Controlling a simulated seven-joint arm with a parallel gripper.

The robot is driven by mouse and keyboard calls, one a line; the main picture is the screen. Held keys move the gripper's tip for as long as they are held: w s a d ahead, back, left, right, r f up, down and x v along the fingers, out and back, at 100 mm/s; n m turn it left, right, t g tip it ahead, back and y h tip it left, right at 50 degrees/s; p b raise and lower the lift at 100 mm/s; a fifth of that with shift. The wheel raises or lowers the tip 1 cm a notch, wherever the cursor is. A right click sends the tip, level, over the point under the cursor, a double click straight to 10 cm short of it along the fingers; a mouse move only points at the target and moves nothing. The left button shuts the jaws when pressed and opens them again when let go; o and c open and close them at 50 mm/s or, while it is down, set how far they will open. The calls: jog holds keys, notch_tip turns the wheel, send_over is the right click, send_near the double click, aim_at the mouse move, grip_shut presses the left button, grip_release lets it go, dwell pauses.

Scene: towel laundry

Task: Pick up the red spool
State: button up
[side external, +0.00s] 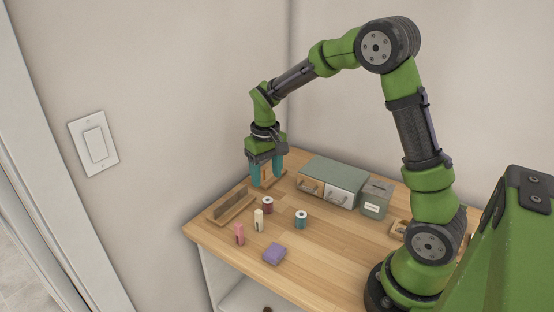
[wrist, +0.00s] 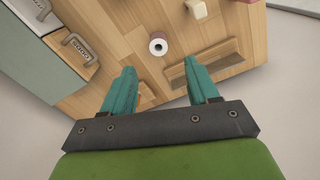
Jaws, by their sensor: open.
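The red spool (side external: 268,206) stands upright on the wooden table, near the wooden tray, in the side view. In the wrist view the dark red spool (wrist: 158,46) shows its pale top ring and dark centre hole, just beyond the fingertips and roughly between them. My gripper (side external: 266,179) has teal fingers pointing down, behind the spool in the side view. In the wrist view my gripper (wrist: 160,68) is open with nothing between its fingers. The gripper appears apart from the spool; its exact height above the table is hard to tell.
A cream piece (side external: 259,220), a pink piece (side external: 239,235), a teal spool (side external: 301,220) and a purple block (side external: 274,255) stand nearby. A wooden tray (side external: 218,212) lies left. A drawer box (side external: 335,178) and a grey-green container (side external: 375,202) are right. The front table is clear.

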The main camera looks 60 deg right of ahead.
aim_at(268, 201)
jog(key=f, duration=1)
jog(key=shift+s, duration=0.2)
jog(key=c, duration=1.1)
